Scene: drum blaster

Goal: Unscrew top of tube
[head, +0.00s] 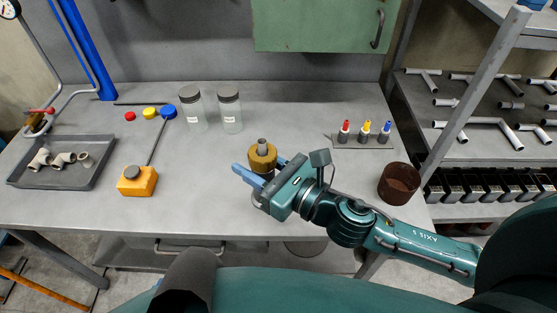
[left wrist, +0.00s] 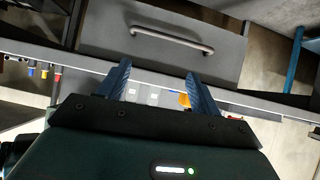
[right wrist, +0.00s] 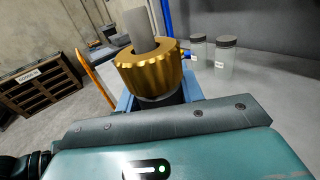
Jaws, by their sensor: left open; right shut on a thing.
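A brass knurled top (head: 262,157) with a grey stem sticking up from it shows near the middle of the bench. In the right wrist view the top (right wrist: 148,70) stands nearly upright, a little tilted, above a dark body. My right gripper (head: 262,176) is shut on that dark tube body, just below the brass top; the fingers hide most of the body. My left gripper (left wrist: 161,88) is open and empty, low at the front of the bench and facing a drawer handle. It is away from the tube, and its fingers do not show in the head view.
Two lidded jars (head: 193,110) stand behind the tube. An orange box with a lever (head: 137,182) and a grey tray (head: 63,178) of fittings are at left. Small coloured bottles (head: 366,132) and a brown pot (head: 398,184) are at right. The bench front is mostly clear.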

